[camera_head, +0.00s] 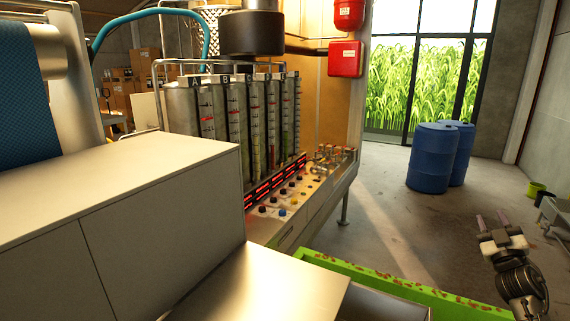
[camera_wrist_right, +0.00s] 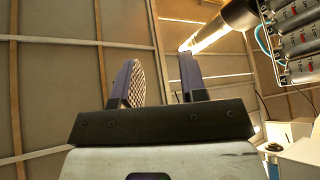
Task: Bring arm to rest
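My right gripper (camera_head: 492,219) is at the lower right of the head view, on a dark arm with a pale wrist, its two purplish fingers pointing up. It is raised in free air, apart from the machine. In the right wrist view my right gripper (camera_wrist_right: 160,72) shows its two fingers apart with nothing between them, so it is open and empty. My left gripper and left arm are not in view.
A control panel (camera_head: 284,210) with buttons sits below several tall graduated cylinders (camera_head: 234,125). A metal cabinet (camera_head: 150,230) fills the left front. A green-rimmed tray (camera_head: 400,284) lies at the front. Blue barrels (camera_head: 431,158) stand behind, with open concrete floor (camera_head: 400,220) around.

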